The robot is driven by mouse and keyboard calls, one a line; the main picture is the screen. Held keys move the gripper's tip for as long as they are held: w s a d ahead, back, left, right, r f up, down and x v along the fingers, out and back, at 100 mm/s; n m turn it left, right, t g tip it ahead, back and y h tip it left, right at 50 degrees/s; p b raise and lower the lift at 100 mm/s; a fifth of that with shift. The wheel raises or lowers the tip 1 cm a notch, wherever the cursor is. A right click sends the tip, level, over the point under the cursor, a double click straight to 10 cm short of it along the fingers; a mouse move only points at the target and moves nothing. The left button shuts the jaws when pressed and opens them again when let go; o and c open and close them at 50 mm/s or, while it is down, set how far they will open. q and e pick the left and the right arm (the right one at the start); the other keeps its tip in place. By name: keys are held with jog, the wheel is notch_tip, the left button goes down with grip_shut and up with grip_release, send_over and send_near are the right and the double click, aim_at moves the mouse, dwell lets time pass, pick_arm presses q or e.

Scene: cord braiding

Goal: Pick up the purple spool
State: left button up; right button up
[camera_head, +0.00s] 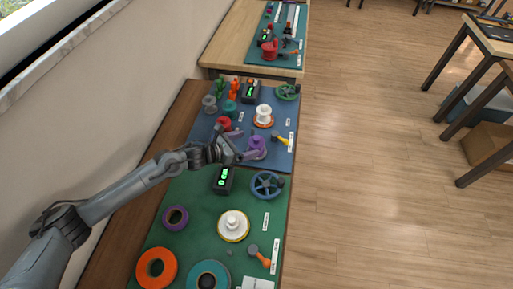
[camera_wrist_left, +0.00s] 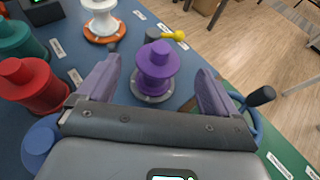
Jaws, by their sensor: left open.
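The purple spool (camera_head: 258,147) stands upright on a round grey base at the near right of the blue mat (camera_head: 267,91). In the left wrist view the purple spool (camera_wrist_left: 156,68) is in the middle, between my gripper's two fingers. My left gripper (camera_head: 246,147) is open, its light purple fingers pointing toward the spool. In the left wrist view the left gripper (camera_wrist_left: 157,80) has one finger on each side of the spool, with visible gaps. I cannot tell how far the fingertips reach along it. My right gripper is not in view.
A red spool (camera_wrist_left: 30,86) and a teal spool (camera_wrist_left: 20,45) stand left of the gripper. A white spool (camera_wrist_left: 101,20) on an orange base stands behind. A yellow-handled part (camera_head: 280,139) and a blue handwheel (camera_head: 267,185) are close by on the right.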

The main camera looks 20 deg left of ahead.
aim_at(254, 142)
pick_arm(q)
jog(key=shift+w+d+f, duration=0.4)
jog(key=shift+w, duration=0.05)
jog(key=shift+w+d+f+b, duration=0.1)
jog(key=shift+w+d+b, duration=0.15)
jog(key=shift+w+b, duration=0.2)
jog(key=shift+w+d+f+b, duration=0.2)
jog(key=shift+w+f+b, duration=0.15)
jog(key=shift+b, duration=0.05)
jog(key=b+x, duration=0.2)
jog(key=x, duration=0.1)
jog(key=shift+w+f, duration=0.1)
jog(key=shift+f, duration=0.1)
jog(key=shift+w+d, duration=0.3)
jog(key=shift+w, duration=0.05)
jog(key=shift+c, duration=0.2)
jog(key=c, duration=1.1)
